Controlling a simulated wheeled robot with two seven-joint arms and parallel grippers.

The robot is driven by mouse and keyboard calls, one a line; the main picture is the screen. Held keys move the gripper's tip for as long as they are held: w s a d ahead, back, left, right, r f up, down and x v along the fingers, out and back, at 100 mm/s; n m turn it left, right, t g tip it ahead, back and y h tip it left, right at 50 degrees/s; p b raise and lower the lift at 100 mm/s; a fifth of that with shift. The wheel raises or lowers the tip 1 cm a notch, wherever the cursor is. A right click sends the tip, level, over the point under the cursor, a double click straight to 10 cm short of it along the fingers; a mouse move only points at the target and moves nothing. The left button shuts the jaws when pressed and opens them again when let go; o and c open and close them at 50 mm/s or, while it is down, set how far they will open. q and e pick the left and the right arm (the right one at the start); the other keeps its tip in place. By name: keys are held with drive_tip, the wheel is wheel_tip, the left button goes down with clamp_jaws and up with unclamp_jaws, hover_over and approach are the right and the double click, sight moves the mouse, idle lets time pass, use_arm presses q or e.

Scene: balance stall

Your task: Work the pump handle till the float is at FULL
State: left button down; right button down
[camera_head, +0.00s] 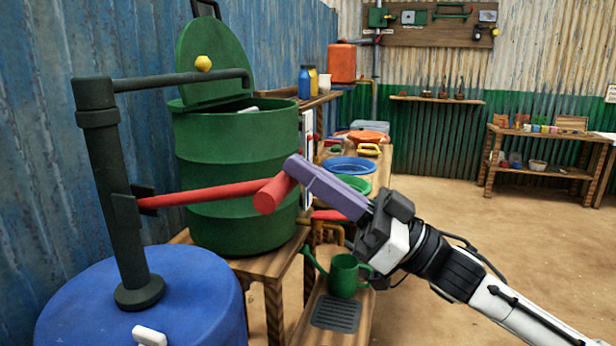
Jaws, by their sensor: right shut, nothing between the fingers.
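The red pump handle (205,194) runs roughly level to the right from the dark pump post (121,205), which stands on a blue barrel (75,300). A thick red crossways grip (274,193) is at its free end. My right gripper (293,162) has its purple fingers shut with nothing between them. The fingertips are at the upper right of the grip, overlapping it in the picture; I cannot tell whether they touch. A narrow white panel (307,150) shows partly behind the green drum (238,140); no float or FULL mark can be read. My left gripper is not in view.
A dark spout (180,80) reaches over the open green drum, on a wooden stand (262,268). A green watering can (343,276) is below my right gripper. A bench with basins (350,165) stands behind it. Open sandy floor (450,215) lies to the right.

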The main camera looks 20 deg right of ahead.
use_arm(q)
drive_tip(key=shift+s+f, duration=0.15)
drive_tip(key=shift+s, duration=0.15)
use_arm(e)
drive_tip(key=shift+f, duration=0.2)
